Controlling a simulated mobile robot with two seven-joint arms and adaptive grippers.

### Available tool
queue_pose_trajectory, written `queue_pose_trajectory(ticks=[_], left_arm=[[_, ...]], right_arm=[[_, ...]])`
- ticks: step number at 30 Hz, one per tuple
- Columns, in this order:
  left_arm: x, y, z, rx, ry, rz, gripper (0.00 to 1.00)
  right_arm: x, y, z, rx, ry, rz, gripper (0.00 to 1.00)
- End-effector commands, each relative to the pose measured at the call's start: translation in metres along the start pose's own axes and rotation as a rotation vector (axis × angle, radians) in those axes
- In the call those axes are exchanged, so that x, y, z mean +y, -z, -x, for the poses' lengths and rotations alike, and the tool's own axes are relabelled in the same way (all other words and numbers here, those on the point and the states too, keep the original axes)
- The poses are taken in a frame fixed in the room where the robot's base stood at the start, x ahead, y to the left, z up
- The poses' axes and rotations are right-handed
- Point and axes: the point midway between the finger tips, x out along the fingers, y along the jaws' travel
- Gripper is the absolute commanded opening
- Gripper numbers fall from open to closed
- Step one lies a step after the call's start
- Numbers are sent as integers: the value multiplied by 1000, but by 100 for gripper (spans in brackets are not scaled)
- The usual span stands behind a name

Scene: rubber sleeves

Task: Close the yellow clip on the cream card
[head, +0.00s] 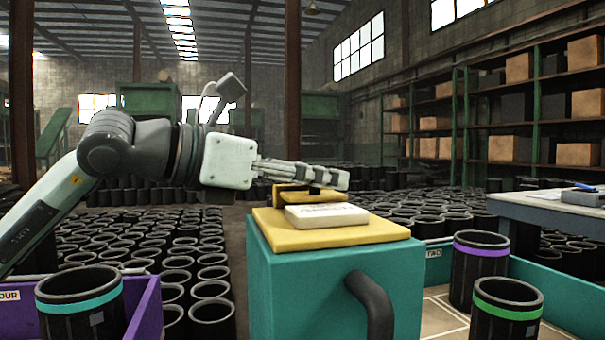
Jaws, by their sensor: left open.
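A yellow clip (288,197) stands at the back edge of a yellow board (380,234) on top of a teal block (300,290). The cream card (327,215) lies flat on the board in front of the clip, with faint dark print on its edge. My left gripper (335,179) reaches in from the left, pointing right, just above the clip and behind the card. It is open, with no object seen between its fingers. Its fingers cover part of the clip, so I cannot tell whether it touches the clip. My right gripper is not in view.
A dark curved handle (371,305) sticks out from the teal block's front. A grey table (540,209) stands right.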

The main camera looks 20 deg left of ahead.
Motion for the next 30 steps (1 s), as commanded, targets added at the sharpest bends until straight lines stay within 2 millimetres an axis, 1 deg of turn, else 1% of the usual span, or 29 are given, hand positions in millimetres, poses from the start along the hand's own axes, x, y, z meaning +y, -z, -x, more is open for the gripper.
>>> queue_pose_trajectory(ticks=[2,5,9,12,15,20,24,30], left_arm=[[1,0,6,-1,-3,-1,44],[2,0,19,1,-6,-1,44],[2,1,49,3,-8,-1,44],[2,2,68,4,-7,0,44],[2,3,81,5,-6,3,44],[1,1,95,6,-5,-2,44],[-3,0,100,2,7,-2,44],[-3,0,109,2,8,-2,44]], right_arm=[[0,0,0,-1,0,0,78],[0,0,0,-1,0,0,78],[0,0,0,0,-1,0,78],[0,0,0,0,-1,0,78],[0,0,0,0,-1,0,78],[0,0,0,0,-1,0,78],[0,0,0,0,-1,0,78],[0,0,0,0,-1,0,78]])
